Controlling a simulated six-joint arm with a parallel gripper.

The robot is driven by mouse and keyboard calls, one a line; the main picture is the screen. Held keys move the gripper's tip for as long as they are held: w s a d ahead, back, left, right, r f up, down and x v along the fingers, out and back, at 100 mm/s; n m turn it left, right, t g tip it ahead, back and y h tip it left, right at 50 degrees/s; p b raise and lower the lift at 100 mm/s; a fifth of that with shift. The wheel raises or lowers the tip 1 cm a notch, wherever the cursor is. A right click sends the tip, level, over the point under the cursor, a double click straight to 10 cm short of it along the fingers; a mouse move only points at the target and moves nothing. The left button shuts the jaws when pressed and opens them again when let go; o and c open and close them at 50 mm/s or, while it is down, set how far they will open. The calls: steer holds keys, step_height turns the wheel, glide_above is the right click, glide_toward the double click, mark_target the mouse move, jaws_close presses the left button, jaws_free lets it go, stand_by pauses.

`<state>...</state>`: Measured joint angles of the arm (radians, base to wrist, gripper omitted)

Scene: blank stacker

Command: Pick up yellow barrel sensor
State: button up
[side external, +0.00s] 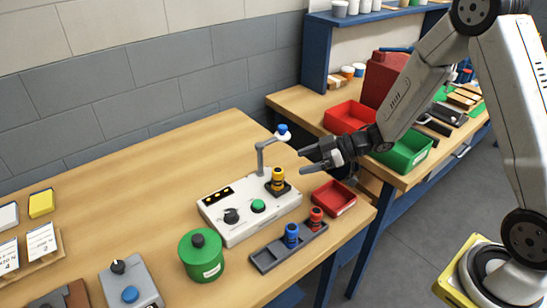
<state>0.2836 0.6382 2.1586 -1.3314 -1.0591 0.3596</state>
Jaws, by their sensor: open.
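The yellow barrel sensor (278,177) stands upright in a dark square seat on top of the white control box (245,211). It is yellow with dark parts. My gripper (303,161) comes in from the right, its two dark fingers pointing left. The fingers are apart with nothing between them. In the picture the gripper is a little above and to the right of the yellow sensor and does not appear to touch it.
A grey post with a blue-topped head (283,132) rises behind the sensor. A dark tray (270,258) holds a blue sensor (292,235) and a red sensor (316,218). A small red bin (335,198) sits right; a green canister (202,255) stands in front. The back left tabletop is clear.

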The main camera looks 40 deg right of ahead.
mark_target(281, 169)
steer(key=shift+s, duration=0.1)
steer(key=shift+a, duration=0.1)
steer(key=shift+x, duration=1.3)
steer(key=shift+x, duration=2.6)
steer(key=shift+s, duration=0.1)
steer(key=shift+c, duration=0.2)
jaws_close()
